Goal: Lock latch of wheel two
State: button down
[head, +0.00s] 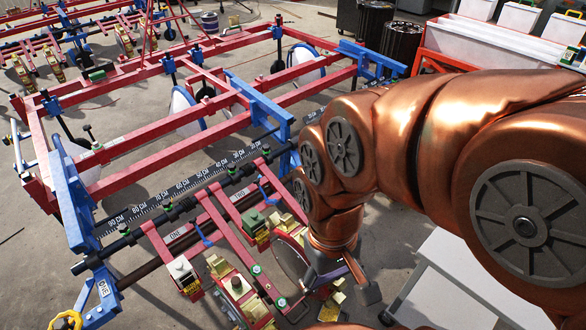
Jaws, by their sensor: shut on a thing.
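The red and blue punch planter (150,130) fills the left and middle of the head view. Its front bar carries a ruler marked in CM (165,203). A unit labelled ONE (177,234) hangs there, with a second red unit (232,205) to its right. Small blue levers stand by the arms, one near the first unit (203,237) and one near the second (268,197). My gripper (338,282) is low, beside the grey disc of the right-hand wheel (291,258). It is shut on a small planter part, mostly hidden. I cannot tell whether this is wheel two's latch.
Brass-coloured punch parts (240,288) crowd the space left of my gripper. A light grey cart (455,285) stands at lower right. A red rack with white bins (480,45) and black bins (400,45) stand behind. Open floor (30,270) shows at left.

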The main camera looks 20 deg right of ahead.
aim_at(267, 201)
jog(key=u, duration=0.15)
jog(key=k, duration=0.8)
jog(key=u, duration=0.55)
jog(key=k, duration=0.55)
jog(key=u, duration=0.65)
jog(key=i, duration=1.65)
jog(key=z, duration=0.7)
